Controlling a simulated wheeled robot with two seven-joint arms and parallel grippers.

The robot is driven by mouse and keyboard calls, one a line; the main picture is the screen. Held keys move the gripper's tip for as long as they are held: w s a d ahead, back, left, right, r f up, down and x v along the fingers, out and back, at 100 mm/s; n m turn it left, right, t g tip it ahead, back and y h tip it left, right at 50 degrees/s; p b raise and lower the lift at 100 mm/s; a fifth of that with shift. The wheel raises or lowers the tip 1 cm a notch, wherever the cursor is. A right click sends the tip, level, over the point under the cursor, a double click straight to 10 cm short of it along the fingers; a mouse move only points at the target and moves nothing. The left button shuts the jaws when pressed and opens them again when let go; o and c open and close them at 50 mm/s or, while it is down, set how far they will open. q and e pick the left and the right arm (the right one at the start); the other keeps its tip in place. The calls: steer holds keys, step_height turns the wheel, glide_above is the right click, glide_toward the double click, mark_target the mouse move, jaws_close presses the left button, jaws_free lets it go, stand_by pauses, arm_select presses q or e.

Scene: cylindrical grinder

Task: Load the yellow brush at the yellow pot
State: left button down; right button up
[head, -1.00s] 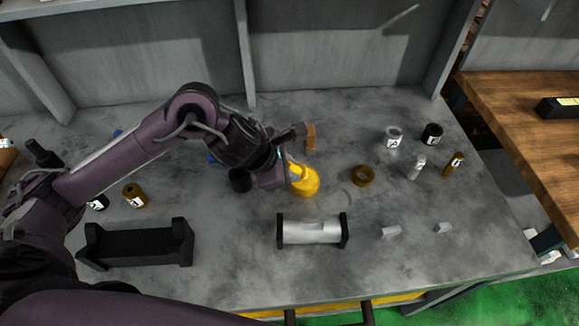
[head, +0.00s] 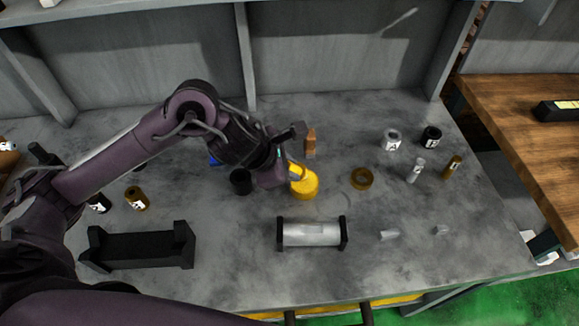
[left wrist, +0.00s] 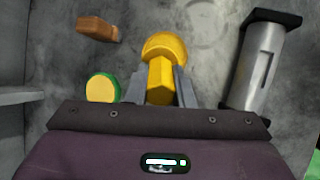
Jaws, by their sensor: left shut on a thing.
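My left gripper (head: 287,174) is shut on the yellow brush (head: 298,172), at the yellow pot (head: 307,188) on the grey bench. In the left wrist view the brush (left wrist: 160,80) stands between the two grey fingers (left wrist: 158,88), and its far end meets the yellow pot (left wrist: 165,45). The pot's opening is hidden, so I cannot tell how deep the brush sits. My right gripper is not in view.
A green-rimmed yellow round thing (left wrist: 102,88) is close left of the fingers. A brown block (head: 310,141) stands behind the pot, a black cup (head: 241,181) left, a brown ring (head: 361,178) right. A silver cylinder (head: 312,233) on black supports lies in front.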

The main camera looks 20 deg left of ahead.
arm_select(q)
steer(key=shift+r+p, duration=1.7)
steer(key=shift+r, duration=1.05)
